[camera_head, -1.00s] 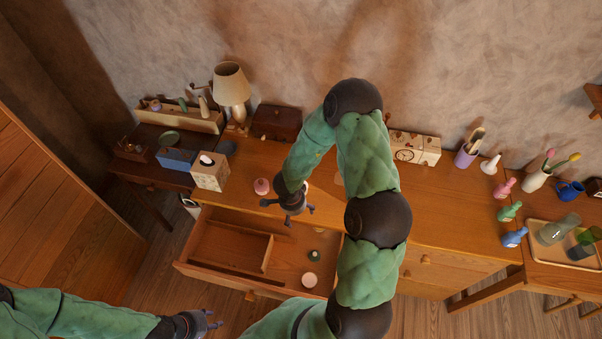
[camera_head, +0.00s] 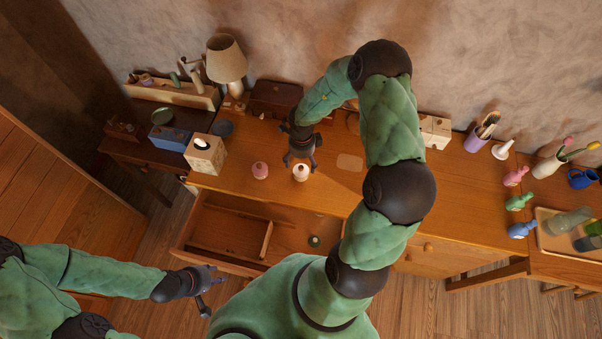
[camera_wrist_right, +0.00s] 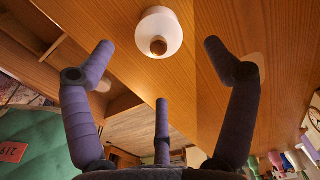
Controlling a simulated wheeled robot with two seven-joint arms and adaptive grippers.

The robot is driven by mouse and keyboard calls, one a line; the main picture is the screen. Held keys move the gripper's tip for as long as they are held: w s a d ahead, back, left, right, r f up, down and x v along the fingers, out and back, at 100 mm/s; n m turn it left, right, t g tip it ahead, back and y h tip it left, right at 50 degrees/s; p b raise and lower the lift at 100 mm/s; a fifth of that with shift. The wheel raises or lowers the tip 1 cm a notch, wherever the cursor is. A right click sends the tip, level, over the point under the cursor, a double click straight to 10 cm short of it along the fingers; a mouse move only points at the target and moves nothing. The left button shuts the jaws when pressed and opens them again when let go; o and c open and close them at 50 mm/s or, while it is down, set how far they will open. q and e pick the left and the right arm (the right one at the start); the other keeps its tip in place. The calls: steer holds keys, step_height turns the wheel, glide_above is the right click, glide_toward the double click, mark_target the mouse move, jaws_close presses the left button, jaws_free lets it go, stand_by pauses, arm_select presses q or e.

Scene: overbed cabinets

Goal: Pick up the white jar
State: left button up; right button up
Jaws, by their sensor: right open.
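The white jar (camera_head: 301,173), a small round jar with a brown knob, stands on the wooden dresser top (camera_head: 330,190) near its front edge. In the right wrist view the jar (camera_wrist_right: 160,32) lies beyond the fingertips, between the two side fingers in the picture. My right gripper (camera_head: 302,162) is open and empty, just behind the jar in the head view; it also shows in the right wrist view (camera_wrist_right: 158,62). I cannot tell whether a finger touches the jar. My left gripper (camera_head: 212,289) is open and empty, low in front of the drawer.
A tissue box (camera_head: 205,155) and a lamp (camera_head: 226,62) stand further left. My right arm hides part of the dresser.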

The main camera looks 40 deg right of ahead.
mark_target(301, 167)
step_height(301, 167, down, 6)
steer(key=shift+w+f+b, duration=0.15)
steer(key=shift+f+b, duration=0.1)
steer(key=shift+b, duration=0.8)
steer(key=c, duration=1.5)
